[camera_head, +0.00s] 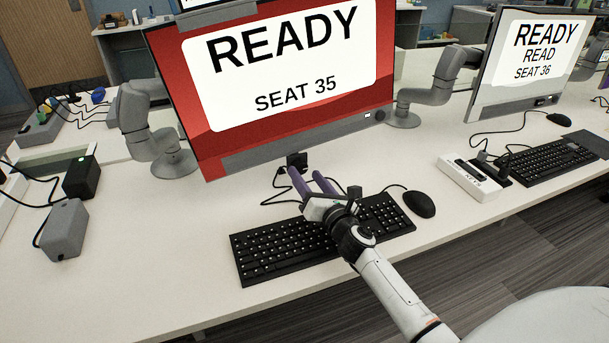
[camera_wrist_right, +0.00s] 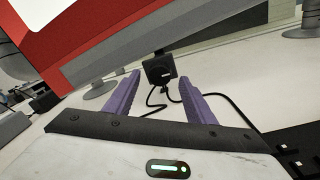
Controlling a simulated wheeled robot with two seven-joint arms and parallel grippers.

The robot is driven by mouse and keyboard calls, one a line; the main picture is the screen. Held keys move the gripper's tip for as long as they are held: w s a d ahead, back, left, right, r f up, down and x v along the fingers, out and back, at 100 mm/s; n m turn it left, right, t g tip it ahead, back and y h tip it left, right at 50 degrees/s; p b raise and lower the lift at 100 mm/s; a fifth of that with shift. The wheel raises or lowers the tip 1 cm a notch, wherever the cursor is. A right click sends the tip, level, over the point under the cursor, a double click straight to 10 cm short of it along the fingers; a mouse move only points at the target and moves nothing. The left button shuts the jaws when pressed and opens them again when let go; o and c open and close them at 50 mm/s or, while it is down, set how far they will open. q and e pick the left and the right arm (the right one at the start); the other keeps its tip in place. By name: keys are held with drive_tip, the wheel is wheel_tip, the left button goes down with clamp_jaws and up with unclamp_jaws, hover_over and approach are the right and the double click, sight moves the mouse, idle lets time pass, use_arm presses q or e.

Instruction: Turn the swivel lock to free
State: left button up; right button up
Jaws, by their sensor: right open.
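I cannot tell for sure which part is the swivel lock. A small black block (camera_head: 297,160) with a cable stands below the lower edge of the red SEAT 35 monitor (camera_head: 290,125). The block also shows in the right wrist view (camera_wrist_right: 159,70), with a small white mark on its face. A round dark knob (camera_head: 380,115) is on the monitor's lower right corner. My right gripper (camera_head: 306,175) is open, its purple fingers pointing at the block. In the wrist view the block appears between the open fingertips (camera_wrist_right: 160,80), beyond them and apart. My left gripper is not in view.
A black keyboard (camera_head: 270,248) lies under my right gripper, with a mouse (camera_head: 419,204) to its right. Loose cables lie near the black block. A white KEYS box (camera_head: 468,178) stands farther right. Grey and black boxes (camera_head: 65,228) stand left. The front left desk is clear.

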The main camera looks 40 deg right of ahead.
drive_tip(key=shift+w+d, duration=0.15)
drive_tip(key=shift+w, duration=0.85)
drive_tip(key=shift+c, duration=0.3)
drive_tip(key=c, duration=1)
